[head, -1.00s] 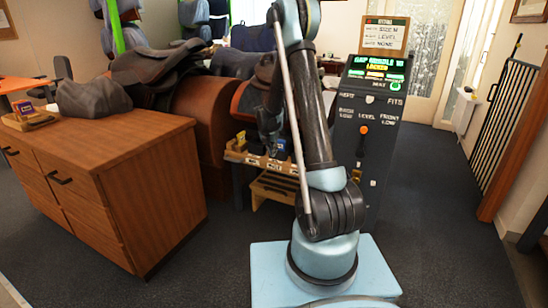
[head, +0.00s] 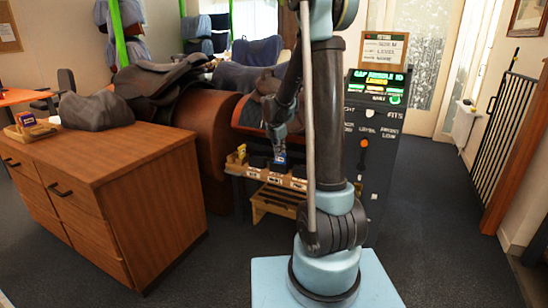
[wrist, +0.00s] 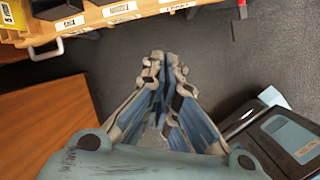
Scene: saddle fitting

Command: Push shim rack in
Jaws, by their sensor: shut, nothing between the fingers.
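The shim rack (head: 240,169) is a wooden tray with white labels on its front edge, low beside the saddle stand in the head view. It also shows along the top of the wrist view (wrist: 150,8), with several labels and a dark block. My gripper (head: 280,160) is by the rack in the head view, partly hard to make out against it. In the wrist view my gripper (wrist: 161,62) has its fingers together and empty, over dark floor, apart from the rack's front edge. My arm hides the rack's right end in the head view.
A wooden drawer cabinet (head: 110,190) stands at left. A slatted wooden step (head: 277,202) sits under the rack. A dark control panel (head: 372,145) with a lit green screen and lever stands at right. Saddles (head: 165,80) rest behind. Carpet (head: 430,210) is clear at right.

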